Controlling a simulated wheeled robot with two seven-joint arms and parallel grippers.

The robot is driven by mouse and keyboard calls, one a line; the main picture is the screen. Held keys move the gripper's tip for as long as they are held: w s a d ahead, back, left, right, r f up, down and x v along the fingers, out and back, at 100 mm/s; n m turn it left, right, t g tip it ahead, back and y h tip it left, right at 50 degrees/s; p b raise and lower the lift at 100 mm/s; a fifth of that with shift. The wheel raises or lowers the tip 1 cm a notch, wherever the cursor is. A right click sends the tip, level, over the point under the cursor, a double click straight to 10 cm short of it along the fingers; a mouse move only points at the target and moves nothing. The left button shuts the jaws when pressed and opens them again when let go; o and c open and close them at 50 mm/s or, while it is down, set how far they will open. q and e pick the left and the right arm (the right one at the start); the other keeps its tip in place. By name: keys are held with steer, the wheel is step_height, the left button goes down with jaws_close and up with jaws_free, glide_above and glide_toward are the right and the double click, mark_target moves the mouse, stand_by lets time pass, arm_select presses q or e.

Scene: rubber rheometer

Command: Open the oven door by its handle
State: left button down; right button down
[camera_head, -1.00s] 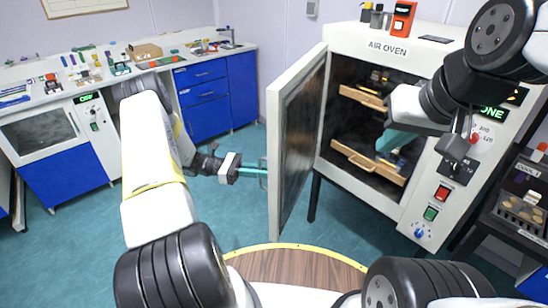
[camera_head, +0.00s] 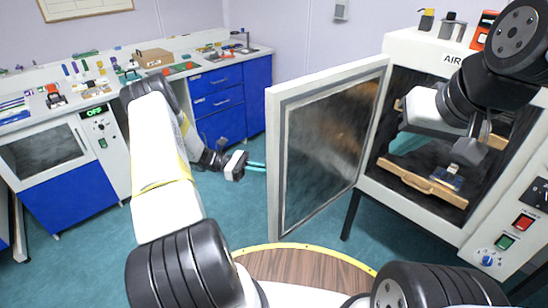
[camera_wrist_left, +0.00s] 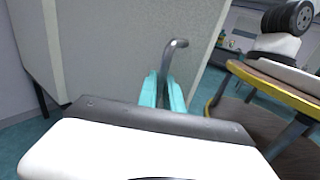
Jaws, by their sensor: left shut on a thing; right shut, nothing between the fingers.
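The air oven (camera_head: 445,60) stands at the right with its door (camera_head: 325,145) wide open, swung out towards me and to the left. The door's inner face and window show in the head view. The grey metal door handle (camera_wrist_left: 176,46) is on the outer face, seen in the left wrist view and hidden in the head view. My left gripper (camera_wrist_left: 163,92) is shut on the handle, with its teal fingers around it; in the head view its fingertips (camera_head: 260,166) go behind the door edge. My right gripper (camera_head: 403,143) is shut and empty, in front of the oven opening.
Inside the oven is a wooden rack (camera_head: 420,182) with a small item on it. A bench with blue drawers (camera_head: 218,103) lines the back left. Teal floor is clear between.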

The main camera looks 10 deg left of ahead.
arm_select(q)
steer(key=shift+w+a, duration=0.15)
steer(key=c, duration=1.5)
jaws_free()
steer(key=a, duration=0.7)
steer(key=shift+w+a, duration=0.35)
steer(key=shift+a, duration=0.05)
